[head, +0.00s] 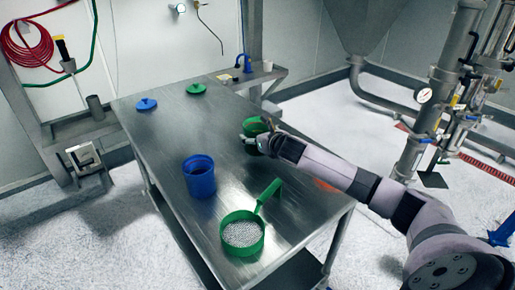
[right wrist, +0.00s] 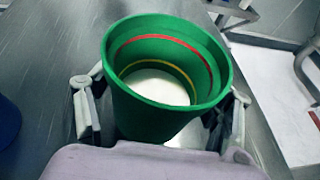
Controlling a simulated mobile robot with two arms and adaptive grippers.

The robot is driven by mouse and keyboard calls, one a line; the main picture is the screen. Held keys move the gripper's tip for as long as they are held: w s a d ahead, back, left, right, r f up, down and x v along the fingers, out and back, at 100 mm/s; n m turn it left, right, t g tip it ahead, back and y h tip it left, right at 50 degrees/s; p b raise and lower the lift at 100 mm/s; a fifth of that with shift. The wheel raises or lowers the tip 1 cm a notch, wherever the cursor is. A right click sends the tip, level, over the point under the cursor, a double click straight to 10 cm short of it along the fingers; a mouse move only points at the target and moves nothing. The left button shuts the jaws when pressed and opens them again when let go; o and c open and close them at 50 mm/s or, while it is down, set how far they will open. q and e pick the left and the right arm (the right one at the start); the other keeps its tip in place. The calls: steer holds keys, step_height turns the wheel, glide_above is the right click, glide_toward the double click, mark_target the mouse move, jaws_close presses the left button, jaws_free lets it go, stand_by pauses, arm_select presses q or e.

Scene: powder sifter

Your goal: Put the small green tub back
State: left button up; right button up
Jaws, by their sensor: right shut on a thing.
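The small green tub (head: 256,124) is at the middle right of the steel table in the head view, partly hidden by my right gripper (head: 250,139). In the right wrist view the tub (right wrist: 150,118) is upright between the two fingers of my right gripper (right wrist: 163,112), which are shut on its sides. Inside it are a red line, a yellow line and a white bottom or content; I cannot tell which. Whether the tub touches the table is not clear. My left gripper is not in view.
On the steel table (head: 165,125) stand a blue tub (head: 199,178) and a green-handled sieve (head: 242,236) holding pale grains. A blue lid (head: 146,104) and a green lid (head: 196,88) lie at the back. The table between the lids and blue tub is clear.

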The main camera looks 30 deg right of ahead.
steer(key=shift+f, duration=2.5)
steer(key=shift+f, duration=0.2)
steer(key=o, duration=1.3)
steer(key=shift+r, duration=0.15)
steer(key=b+v, duration=0.1)
steer(key=v, duration=1.1)
steer(key=shift+s+d, duration=0.1)
